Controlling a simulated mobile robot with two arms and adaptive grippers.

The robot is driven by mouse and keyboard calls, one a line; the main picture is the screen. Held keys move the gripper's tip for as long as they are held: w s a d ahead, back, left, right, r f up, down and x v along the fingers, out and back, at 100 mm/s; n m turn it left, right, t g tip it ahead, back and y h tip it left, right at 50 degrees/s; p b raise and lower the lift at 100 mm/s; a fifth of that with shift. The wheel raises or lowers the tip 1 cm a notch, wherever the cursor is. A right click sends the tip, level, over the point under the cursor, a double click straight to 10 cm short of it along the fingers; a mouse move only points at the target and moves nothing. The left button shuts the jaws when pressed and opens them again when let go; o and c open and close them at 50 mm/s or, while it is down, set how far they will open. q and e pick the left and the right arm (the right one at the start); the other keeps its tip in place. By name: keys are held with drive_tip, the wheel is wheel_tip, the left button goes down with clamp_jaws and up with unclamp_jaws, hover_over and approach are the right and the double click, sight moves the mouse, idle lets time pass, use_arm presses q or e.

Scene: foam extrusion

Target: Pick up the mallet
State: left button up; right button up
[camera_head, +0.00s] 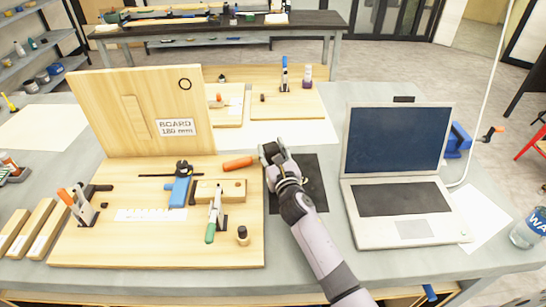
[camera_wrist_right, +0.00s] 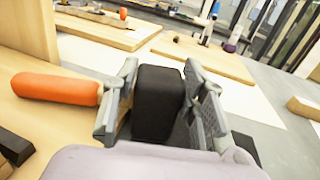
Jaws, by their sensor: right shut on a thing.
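The mallet has an orange handle (camera_head: 238,163) pointing left over the right edge of the wooden board; the handle also shows in the right wrist view (camera_wrist_right: 55,87). Its black head (camera_wrist_right: 160,100) sits between the two grey fingers of my right gripper (camera_head: 273,154). The gripper is shut on the head, with a finger on either side. In the head view the gripper mostly hides the mallet head. I cannot tell whether the mallet touches the surface below. My left gripper is not in view.
A wooden fixture board (camera_head: 100,245) with clamps and an upright panel (camera_head: 100,100) stands at left. A black mat (camera_head: 313,190) lies under my right arm. An open laptop (camera_head: 397,165) stands at right. Smaller boards (camera_head: 290,108) lie behind on white paper.

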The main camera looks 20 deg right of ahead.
drive_tip(key=shift+a+y, duration=0.3)
drive_tip(key=shift+a, duration=0.35)
clamp_jaws()
drive_tip(key=shift+w+r+p, duration=0.1)
drive_tip(key=shift+r+p, duration=0.2)
drive_tip(key=shift+r, duration=0.35)
wheel_tip(320, 180, up, 10)
drive_tip(key=p, duration=0.3)
wheel_tip(320, 180, up, 10)
drive_tip(key=y+b, duration=0.2)
drive_tip(key=b, duration=0.1)
hover_over(254, 159)
drive_tip(key=shift+n, duration=0.3)
wheel_tip(254, 159, down, 15)
drive_tip(key=shift+r+b, duration=0.2)
drive_tip(key=shift+b, duration=0.5)
drive_tip(key=shift+f+b, duration=0.6)
drive_tip(key=shift+f, duration=1.75)
